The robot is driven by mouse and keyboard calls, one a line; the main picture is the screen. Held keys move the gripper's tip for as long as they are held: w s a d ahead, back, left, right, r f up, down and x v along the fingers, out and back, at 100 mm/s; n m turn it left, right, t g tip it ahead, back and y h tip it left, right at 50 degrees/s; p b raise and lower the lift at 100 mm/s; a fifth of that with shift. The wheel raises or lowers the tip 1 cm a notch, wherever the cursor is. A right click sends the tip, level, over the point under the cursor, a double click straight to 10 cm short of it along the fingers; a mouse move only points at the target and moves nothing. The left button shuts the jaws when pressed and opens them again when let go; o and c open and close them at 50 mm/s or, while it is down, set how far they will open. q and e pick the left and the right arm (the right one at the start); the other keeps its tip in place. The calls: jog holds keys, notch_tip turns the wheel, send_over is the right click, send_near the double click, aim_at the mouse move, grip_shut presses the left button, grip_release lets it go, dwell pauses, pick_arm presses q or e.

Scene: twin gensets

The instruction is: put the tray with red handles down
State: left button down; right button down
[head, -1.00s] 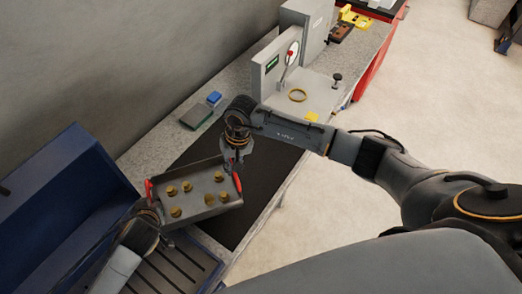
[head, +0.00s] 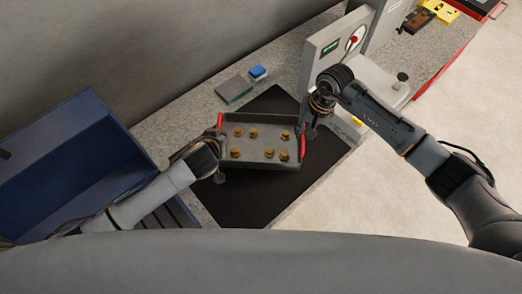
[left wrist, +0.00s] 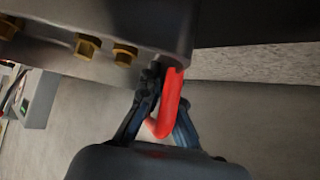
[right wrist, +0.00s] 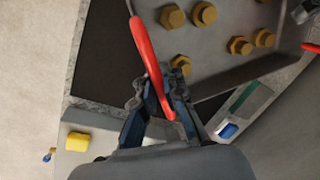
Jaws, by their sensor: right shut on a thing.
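The grey tray with red handles (head: 262,160) is over the black mat (head: 240,205) on the bench and looks about level. I cannot tell whether its underside touches the mat. Several brass bolts (head: 284,134) stand in it. My left gripper (head: 219,160) is at the tray's left handle; in the left wrist view its fingers (left wrist: 163,105) are on both sides of the red handle (left wrist: 170,95). My right gripper (head: 308,125) is shut on the right handle, which lies between its fingers (right wrist: 157,98) in the right wrist view.
A blue open bin (head: 75,150) stands to the left. A grey panel with a gauge (head: 335,45) stands right of the mat. Bare mat shows in front of the tray.

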aim_at(299, 146)
pick_arm(q)
jog(key=shift+a, duration=0.4)
pick_arm(e)
jog(key=shift+d+r, duration=0.1)
jog(key=shift+d, duration=0.1)
pick_arm(q)
jog(key=shift+f, duration=0.15)
